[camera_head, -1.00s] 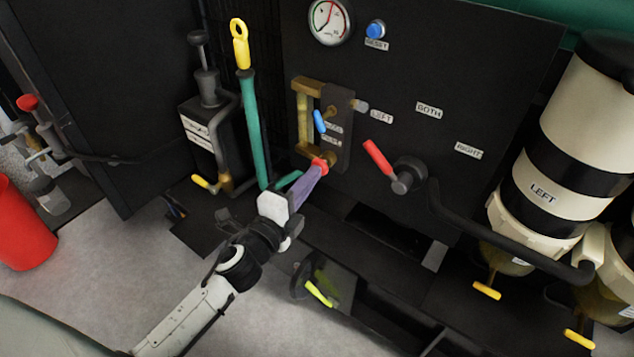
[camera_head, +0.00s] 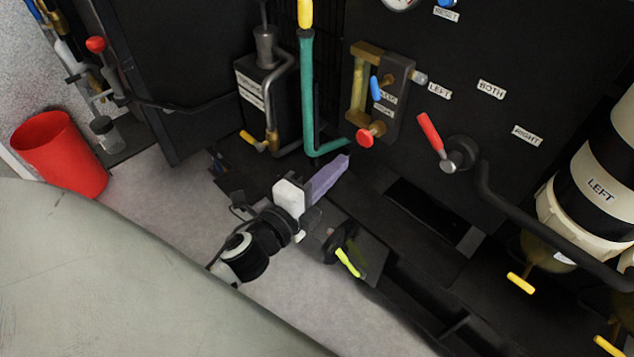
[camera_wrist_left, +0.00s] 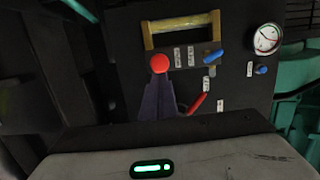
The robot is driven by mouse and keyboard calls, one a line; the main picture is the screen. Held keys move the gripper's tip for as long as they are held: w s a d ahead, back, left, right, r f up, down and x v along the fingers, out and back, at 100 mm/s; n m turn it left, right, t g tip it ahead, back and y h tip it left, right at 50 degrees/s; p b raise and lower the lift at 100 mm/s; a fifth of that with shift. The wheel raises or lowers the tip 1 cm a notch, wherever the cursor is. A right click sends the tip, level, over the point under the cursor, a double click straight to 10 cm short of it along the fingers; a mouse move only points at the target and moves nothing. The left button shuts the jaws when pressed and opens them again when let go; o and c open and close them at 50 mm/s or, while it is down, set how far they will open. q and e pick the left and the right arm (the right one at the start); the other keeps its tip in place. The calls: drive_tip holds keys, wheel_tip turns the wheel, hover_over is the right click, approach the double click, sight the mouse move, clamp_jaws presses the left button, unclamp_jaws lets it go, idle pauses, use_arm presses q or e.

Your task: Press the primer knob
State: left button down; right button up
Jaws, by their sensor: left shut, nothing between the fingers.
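The primer knob is most likely the red round knob (camera_head: 365,138) at the lower end of the brass fitting on the black panel. It also shows in the left wrist view (camera_wrist_left: 159,63), just above the tips of my fingers. My left gripper (camera_head: 342,163) has purple-grey fingers pressed together and empty. In the head view its tips are below and left of the red knob, with a small gap. The fingers also show in the left wrist view (camera_wrist_left: 158,88). My right gripper is not in either view.
A teal lever (camera_head: 308,95) with a yellow top stands left of the fitting. A red-handled selector (camera_head: 430,135) is on the right. A red bucket (camera_head: 60,155) stands on the floor at left. A yellow-green handle (camera_head: 348,262) is below my gripper.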

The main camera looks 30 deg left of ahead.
use_arm(q)
drive_tip(key=s, duration=0.5)
drive_tip(key=shift+a, duration=0.3)
idle(0.6)
drive_tip(key=shift+b, duration=0.3)
drive_tip(key=m+b, duration=0.1)
drive_tip(key=m, duration=0.5)
drive_tip(key=s+a+f+m+t+h+b, duration=0.1)
drive_tip(key=m, duration=0.5)
drive_tip(key=s+f+m+b, duration=0.1)
drive_tip(key=m, duration=0.5)
drive_tip(key=shift+a+f+m+h, duration=0.25)
drive_tip(key=shift+a+m+h, duration=0.05)
drive_tip(key=shift+a+m, duration=0.1)
